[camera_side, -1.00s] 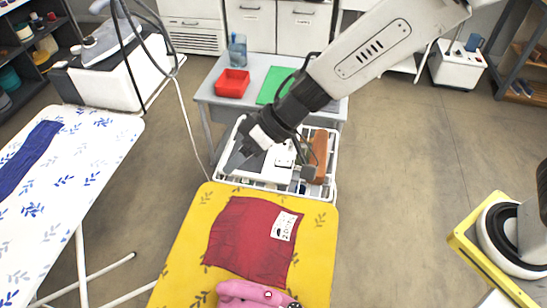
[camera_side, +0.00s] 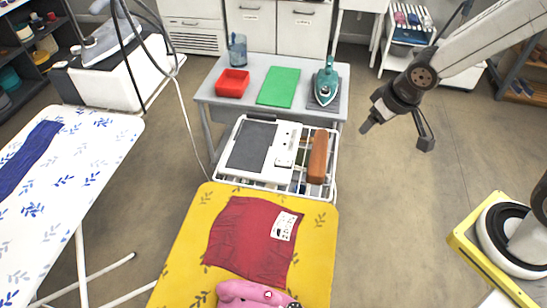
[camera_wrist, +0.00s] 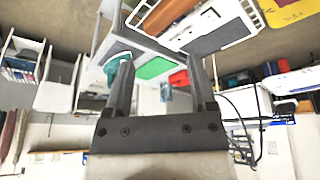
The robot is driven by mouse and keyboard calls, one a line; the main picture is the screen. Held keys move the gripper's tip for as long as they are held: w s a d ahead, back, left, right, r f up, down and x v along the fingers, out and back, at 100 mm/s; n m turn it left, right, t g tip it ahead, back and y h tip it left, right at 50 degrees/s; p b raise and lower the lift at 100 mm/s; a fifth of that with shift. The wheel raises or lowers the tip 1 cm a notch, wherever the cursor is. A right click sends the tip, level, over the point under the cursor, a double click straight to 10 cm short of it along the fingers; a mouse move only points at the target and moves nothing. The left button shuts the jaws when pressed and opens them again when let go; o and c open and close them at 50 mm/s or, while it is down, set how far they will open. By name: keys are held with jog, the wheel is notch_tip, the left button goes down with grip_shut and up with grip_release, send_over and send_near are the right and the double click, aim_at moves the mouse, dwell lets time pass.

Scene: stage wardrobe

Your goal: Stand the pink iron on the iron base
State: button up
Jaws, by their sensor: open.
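The pink iron (camera_side: 250,292) lies at the bottom edge of the side view, on the near end of the yellow ironing board (camera_side: 190,265). Its lower part is cut off by the picture edge. A white rest with a dark grey plate (camera_side: 252,146) sits on the wire rack at the board's far end; it looks like the iron base and is empty. My gripper (camera_side: 396,136) is open and empty in the air, right of the rack and far from the pink iron. In the wrist view my gripper (camera_wrist: 160,65) has its two fingers apart with nothing between them.
A brown block (camera_side: 318,157) lies on the rack. A red cloth (camera_side: 250,235) covers the board's middle.

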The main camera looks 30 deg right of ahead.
jog(key=shift+g, duration=0.8)
jog(key=s, duration=0.1)
jog(key=s+d, duration=0.1)
jog(key=s, duration=0.2)
jog(key=shift+s+d+f, duration=0.2)
jog(key=shift+s+f, duration=0.1)
jog(key=shift+f, duration=0.05)
jog(key=shift+o, duration=0.3)
jog(key=w+a+f+n+t+y, duration=0.2)
jog(key=w+a+t, duration=0.1)
jog(key=w+a, duration=0.55)
jog(key=n+g+y, duration=0.5)
jog(key=g+y, duration=0.1)
jog(key=g, duration=0.1)
send_near(252, 287)
jog(key=x, duration=0.4)
jog(key=shift+x, duration=1.2)
